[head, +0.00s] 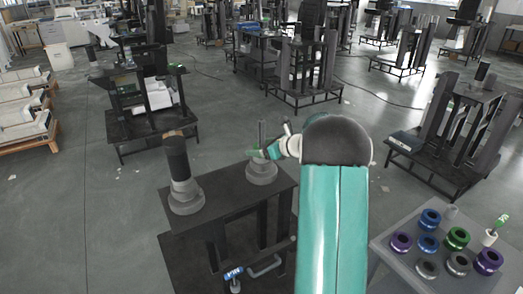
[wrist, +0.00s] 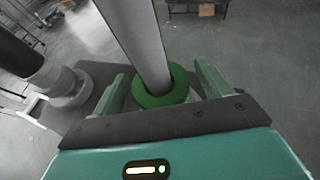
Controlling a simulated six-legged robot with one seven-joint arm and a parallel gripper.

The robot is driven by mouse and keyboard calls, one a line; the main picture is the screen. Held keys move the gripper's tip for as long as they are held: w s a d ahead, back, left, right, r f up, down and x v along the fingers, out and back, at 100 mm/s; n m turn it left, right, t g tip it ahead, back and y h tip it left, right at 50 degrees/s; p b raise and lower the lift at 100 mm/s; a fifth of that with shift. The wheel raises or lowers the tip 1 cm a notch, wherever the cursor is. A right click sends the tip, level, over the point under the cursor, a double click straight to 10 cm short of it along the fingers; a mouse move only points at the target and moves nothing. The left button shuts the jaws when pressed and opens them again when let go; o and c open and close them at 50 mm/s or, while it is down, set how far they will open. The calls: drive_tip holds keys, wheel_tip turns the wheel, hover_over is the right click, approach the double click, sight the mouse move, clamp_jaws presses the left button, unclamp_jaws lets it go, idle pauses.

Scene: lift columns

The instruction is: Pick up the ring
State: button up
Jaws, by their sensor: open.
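A green ring (wrist: 178,90) shows in the wrist view around the lower end of a grey post (wrist: 138,40). My gripper (wrist: 161,72) is open, with one green finger on each side of the ring; I cannot tell whether either finger touches it. In the head view my gripper (head: 262,151) is at the right-hand post of the dark stand (head: 225,190), just above its round grey base (head: 261,174). The ring is mostly hidden there by the gripper.
A black column (head: 177,158) on a grey base stands left on the same stand. A grey table (head: 395,245) at the lower right holds several purple, blue, green and grey rings. A blue-handled clamp (head: 234,280) is at the stand's front. Open floor lies left.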

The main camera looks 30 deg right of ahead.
drive_tip(key=c, duration=1.2)
drive_tip(key=shift+r, duration=0.15)
